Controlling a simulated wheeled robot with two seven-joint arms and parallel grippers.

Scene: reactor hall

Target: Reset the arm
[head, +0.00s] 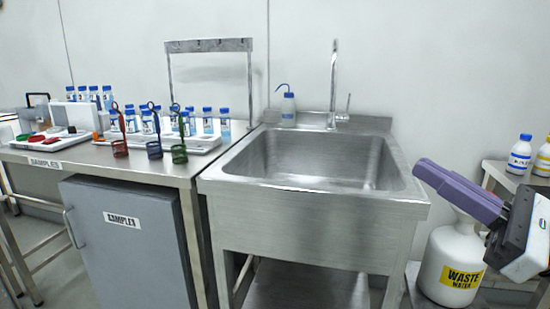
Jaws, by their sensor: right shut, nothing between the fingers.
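My right gripper (428,172) comes in from the right edge of the head view. Its purple fingers point left and are shut with nothing between them. It hangs in front of the white waste water jug (451,258) and hides part of its top. The fingertips are just right of the sink's right rim in the picture and appear clear of it. My left gripper is not in view.
A steel sink (310,215) with a tap (334,85) is in the middle, its basin empty. The samples table (165,169) at left holds several blue-capped bottles and three coloured ring-handled holders. Two bottles, including a white one (519,155), stand at far right.

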